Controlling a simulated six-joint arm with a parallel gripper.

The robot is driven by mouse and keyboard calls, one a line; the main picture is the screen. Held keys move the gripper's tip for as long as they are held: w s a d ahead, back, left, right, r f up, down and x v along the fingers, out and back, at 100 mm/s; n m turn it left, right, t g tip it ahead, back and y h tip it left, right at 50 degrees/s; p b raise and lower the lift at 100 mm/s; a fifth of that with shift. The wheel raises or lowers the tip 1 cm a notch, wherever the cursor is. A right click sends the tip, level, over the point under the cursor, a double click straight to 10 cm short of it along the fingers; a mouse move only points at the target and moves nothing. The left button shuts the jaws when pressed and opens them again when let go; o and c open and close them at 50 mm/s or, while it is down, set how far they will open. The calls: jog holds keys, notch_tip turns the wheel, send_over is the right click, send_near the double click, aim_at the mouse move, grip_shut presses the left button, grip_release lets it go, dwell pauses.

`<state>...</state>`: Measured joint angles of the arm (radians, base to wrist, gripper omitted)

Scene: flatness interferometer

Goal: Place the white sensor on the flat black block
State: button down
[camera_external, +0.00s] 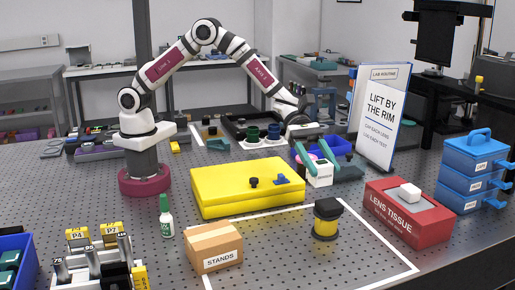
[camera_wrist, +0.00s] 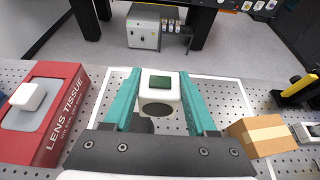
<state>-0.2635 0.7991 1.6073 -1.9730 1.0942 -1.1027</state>
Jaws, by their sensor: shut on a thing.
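The white sensor (camera_external: 319,174) is a small white box held between the teal fingers of my gripper (camera_external: 312,152), in the air above the table. In the wrist view the sensor (camera_wrist: 158,92) has a dark green top patch and a dark round face, and sits between the fingertips of my gripper (camera_wrist: 160,88). A flat black block (camera_external: 328,208) tops a short yellow-banded post, nearer the camera and slightly right of the sensor. They are apart. In the wrist view a dark shape (camera_wrist: 143,125) lies partly hidden below the sensor; I cannot tell if it is the block.
A yellow case (camera_external: 225,190) lies left of the sensor. A red lens tissue box (camera_external: 405,222) stands right and a cardboard stands box (camera_external: 213,247) front left. A white outline (camera_external: 385,283) surrounds the post on the perforated table. A lens sign (camera_external: 383,115) stands behind.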

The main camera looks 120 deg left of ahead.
jog(key=w+a+f, duration=0.2)
jog(key=a, duration=0.1)
jog(key=shift+a+f, duration=0.25)
jog(key=shift+f, duration=0.15)
notch_tip(320, 180, down, 3)
jog(key=shift+f, duration=0.3)
jog(key=shift+f, duration=0.1)
jog(key=shift+c, duration=1)
grip_release()
